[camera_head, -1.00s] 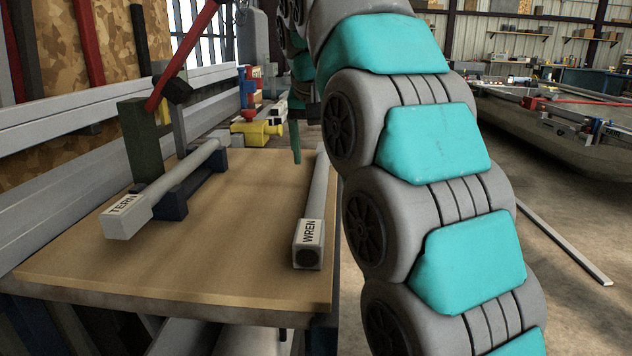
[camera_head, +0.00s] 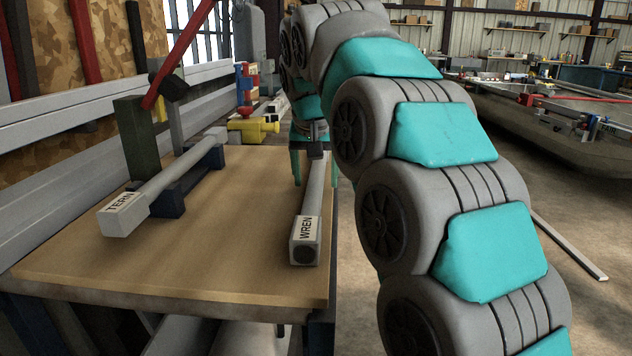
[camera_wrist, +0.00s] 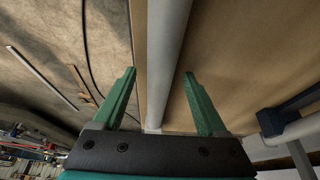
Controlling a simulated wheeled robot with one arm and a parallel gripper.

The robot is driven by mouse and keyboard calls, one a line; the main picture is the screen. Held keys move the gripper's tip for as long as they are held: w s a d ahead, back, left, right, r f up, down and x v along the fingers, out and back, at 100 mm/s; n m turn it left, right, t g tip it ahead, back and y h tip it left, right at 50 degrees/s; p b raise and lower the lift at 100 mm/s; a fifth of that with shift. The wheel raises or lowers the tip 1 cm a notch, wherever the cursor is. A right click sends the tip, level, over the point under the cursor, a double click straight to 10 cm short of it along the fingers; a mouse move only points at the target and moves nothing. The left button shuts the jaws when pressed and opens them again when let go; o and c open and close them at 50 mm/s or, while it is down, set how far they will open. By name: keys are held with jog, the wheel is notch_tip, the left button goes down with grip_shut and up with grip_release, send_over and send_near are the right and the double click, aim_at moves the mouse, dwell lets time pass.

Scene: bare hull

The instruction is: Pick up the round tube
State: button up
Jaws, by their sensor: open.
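A grey tube labelled WREN (camera_head: 313,190) lies along the right side of a wooden bench top (camera_head: 215,245); its near end is a block with a dark round opening. A second grey tube labelled TERN (camera_head: 165,182), with a square near end, rests across a dark blue support (camera_head: 188,190) at the left. My gripper (camera_head: 313,167) is open over the far part of the WREN tube. In the wrist view, the WREN tube (camera_wrist: 168,40) runs between the two green fingers of my gripper (camera_wrist: 159,75), with gaps on both sides. The heights of the fingertips are hard to judge.
A dark green post (camera_head: 137,140) with a red bar (camera_head: 180,55) stands by the TERN tube. A yellow fitting (camera_head: 252,127) is at the bench's far edge. The middle of the bench is clear. The bench's right edge runs close beside the WREN tube.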

grip_shut()
dwell(0.5)
